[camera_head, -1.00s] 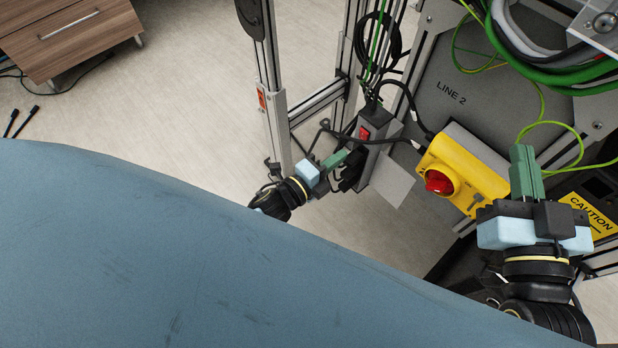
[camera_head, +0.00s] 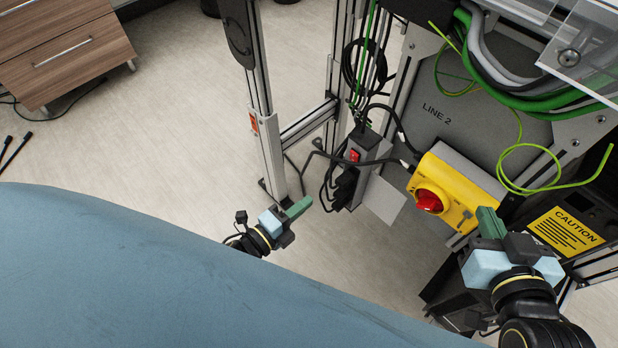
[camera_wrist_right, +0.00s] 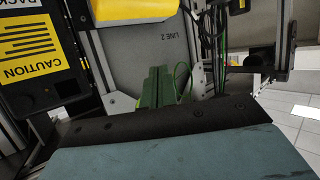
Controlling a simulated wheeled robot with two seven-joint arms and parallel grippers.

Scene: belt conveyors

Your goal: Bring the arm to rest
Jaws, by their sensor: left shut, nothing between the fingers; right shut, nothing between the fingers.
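My left gripper (camera_head: 297,209) is in the head view at lower centre, its green fingers shut and empty, above the floor and left of the grey power strip. My right gripper (camera_head: 487,222) is at the lower right of the head view, shut and empty, in front of the yellow switch box's lower right side. Its green fingers also show in the right wrist view (camera_wrist_right: 155,88), pressed together, with the grey LINE 2 panel behind them. No object is held by either gripper.
A yellow box with a red rotary knob (camera_head: 429,201) is mounted beside the LINE 2 panel (camera_head: 455,125). A power strip with a red switch (camera_head: 355,156) and black cables hangs on the frame. A CAUTION sign (camera_head: 564,232) is at right. Wooden drawers (camera_head: 70,60) stand far left; floor between is clear.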

